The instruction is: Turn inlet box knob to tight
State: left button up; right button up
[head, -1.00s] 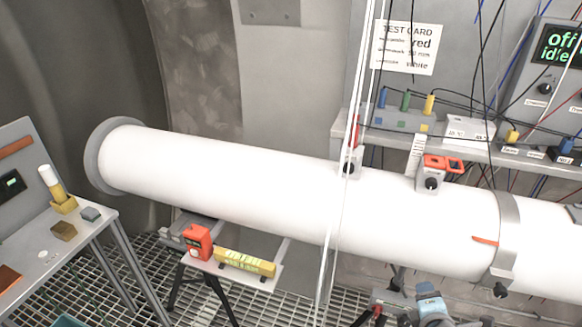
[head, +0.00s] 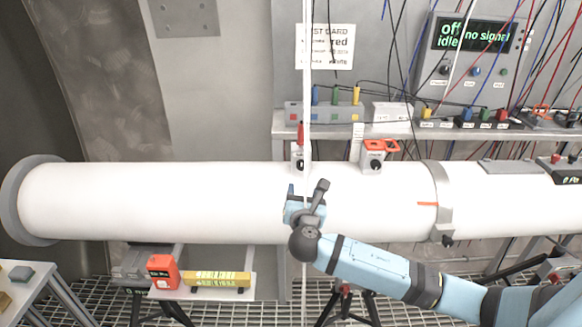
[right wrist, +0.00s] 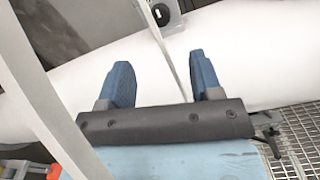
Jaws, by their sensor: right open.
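A white pipe (head: 150,200) runs across the head view. Two small grey boxes with black knobs sit on its top. The left box has a knob (head: 300,165) and a red part above it; a white vertical line partly covers it. The right box has a knob (head: 375,165) and an orange-red top. I cannot read which is the inlet box. My right gripper (head: 306,194) is open and empty in front of the pipe, below the left box. In the right wrist view its fingers (right wrist: 160,68) are apart, and a box with a black knob (right wrist: 161,17) lies beyond them. My left gripper is not in view.
A test card (head: 325,47) hangs on the wall. A red device (head: 163,271) and yellow level (head: 217,280) stand on a low stand. Cables hang at upper right.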

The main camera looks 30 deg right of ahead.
aim_at(302, 167)
jog(key=p+x, duration=0.2)
jog(key=x, duration=0.9)
jog(key=shift+w+d, duration=0.1)
jog(key=shift+d, duration=0.05)
jog(key=shift+w+d, duration=0.3)
jog(key=shift+w, duration=0.15)
jog(key=c, duration=0.9)
